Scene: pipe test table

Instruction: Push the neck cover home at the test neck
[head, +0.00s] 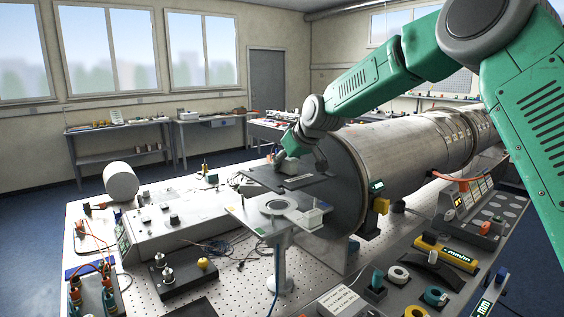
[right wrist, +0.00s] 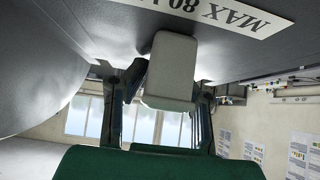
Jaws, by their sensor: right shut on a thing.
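A dark flat plate (head: 268,177) with a small pale label, likely the neck cover, lies level at the near end of the large metal pipe (head: 395,150) in the head view. It sits just above and behind a pale stand (head: 240,213) with a ring-shaped opening. My right gripper (head: 300,158) reaches the plate from above. In the right wrist view the dark plate (right wrist: 225,45) bears a "MAX 80" label, and my right gripper (right wrist: 160,95) is shut on its pale grey block-like handle (right wrist: 172,65). I cannot tell the plate's contact with the neck. My left gripper is out of view.
A grey instrument box (head: 185,222) and a black block with knobs (head: 183,280) stand on the perforated table to the left. A dark tray (head: 400,270) with rings and a yellow tool (head: 445,252) lies at right. The pipe's round end is close beside my gripper.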

